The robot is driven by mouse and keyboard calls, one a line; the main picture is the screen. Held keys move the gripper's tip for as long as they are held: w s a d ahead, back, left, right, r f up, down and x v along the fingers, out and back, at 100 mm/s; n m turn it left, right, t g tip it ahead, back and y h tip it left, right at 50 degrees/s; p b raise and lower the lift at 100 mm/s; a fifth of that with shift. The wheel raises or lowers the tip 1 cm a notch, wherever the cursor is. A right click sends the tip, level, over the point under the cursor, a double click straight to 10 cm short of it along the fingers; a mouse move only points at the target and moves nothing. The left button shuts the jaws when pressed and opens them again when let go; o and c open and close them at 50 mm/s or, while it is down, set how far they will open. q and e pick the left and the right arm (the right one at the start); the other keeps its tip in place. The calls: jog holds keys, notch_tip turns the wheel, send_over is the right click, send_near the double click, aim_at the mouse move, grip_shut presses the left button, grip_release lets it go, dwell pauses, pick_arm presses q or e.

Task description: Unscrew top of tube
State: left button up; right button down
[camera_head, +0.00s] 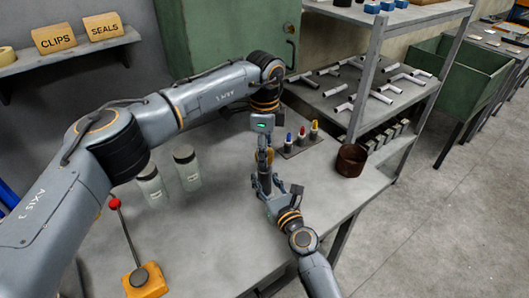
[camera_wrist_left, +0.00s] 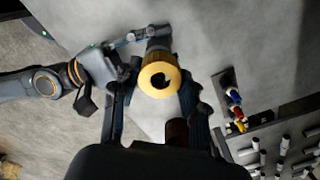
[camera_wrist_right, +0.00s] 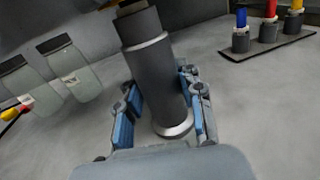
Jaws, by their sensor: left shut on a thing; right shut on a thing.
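The tube (camera_wrist_right: 155,75) is a dark grey cylinder with pale metal rings, standing slightly tilted in the right wrist view. My right gripper (camera_head: 266,184) has its blue-padded fingers on both sides of the tube and is shut on it. The tube's top (camera_wrist_left: 148,80) is a yellow-orange round cap with a dark centre, seen end-on in the left wrist view. My left gripper (camera_head: 264,156) comes down from above and is shut on the top, its fingers on either side of it. In the head view the grippers hide most of the tube.
Two glass jars (camera_head: 186,168) stand left on the grey table (camera_head: 215,235). A small tray with blue, red and yellow-tipped pieces (camera_head: 301,138) and a brown round container (camera_head: 351,160) lie to the right. A red-knobbed lever (camera_head: 128,235) on an orange base is at front left.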

pick_arm(q)
jog(key=shift+r, duration=2.05)
pick_arm(e)
jog(key=c, duration=0.8)
grip_release()
jog(key=shift+o, duration=0.2)
jog(key=v, duration=1.2)
